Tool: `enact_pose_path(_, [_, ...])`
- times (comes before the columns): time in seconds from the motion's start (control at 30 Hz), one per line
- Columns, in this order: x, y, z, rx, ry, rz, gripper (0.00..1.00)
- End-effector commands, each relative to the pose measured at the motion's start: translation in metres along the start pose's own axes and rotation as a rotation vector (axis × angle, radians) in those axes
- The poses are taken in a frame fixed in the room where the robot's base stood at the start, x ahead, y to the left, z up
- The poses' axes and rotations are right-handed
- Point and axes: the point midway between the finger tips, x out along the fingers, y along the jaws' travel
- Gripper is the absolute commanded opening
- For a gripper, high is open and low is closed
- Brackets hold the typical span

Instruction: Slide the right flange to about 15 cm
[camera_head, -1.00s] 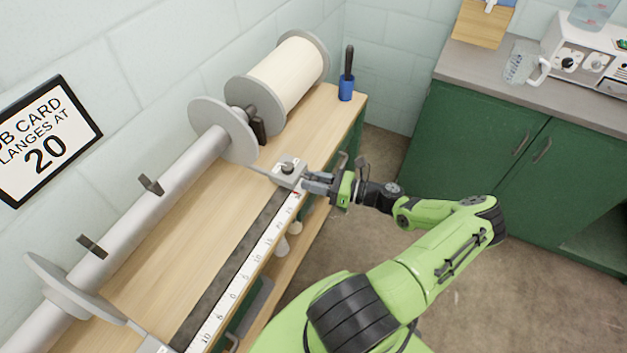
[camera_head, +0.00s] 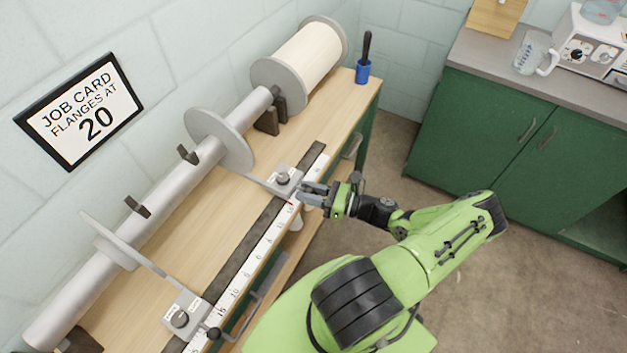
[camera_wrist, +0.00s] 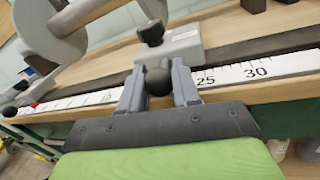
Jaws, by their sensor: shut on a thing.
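The right flange (camera_head: 220,140) is a grey disc on the long grey beam tube, joined by an arm to its slider block (camera_head: 283,182) on the dark rail. My gripper (camera_head: 308,193) is at the front of that block. In the wrist view, my gripper (camera_wrist: 158,90) has its fingers closed on the slider's dark ball knob (camera_wrist: 158,80). The white scale (camera_wrist: 255,70) shows 25 and 30 to the right of the fingers; the exact reading at the slider is hidden. The left flange (camera_head: 108,240) and its slider (camera_head: 184,318) are at lower left.
A job card (camera_head: 82,110) on the wall reads "flanges at 20". The rail (camera_head: 245,240) is clear between the two sliders.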

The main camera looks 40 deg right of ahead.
Motion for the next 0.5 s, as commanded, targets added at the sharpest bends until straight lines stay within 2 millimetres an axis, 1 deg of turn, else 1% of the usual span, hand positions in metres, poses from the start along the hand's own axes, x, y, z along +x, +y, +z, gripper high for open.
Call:
enact_pose_path(0.2, [0.0012, 0.0071, -0.0012, -0.002, -0.001, -0.002, 0.0])
enact_pose_path(0.5, [0.0013, 0.0072, -0.0017, -0.003, -0.001, -0.003, 0.0])
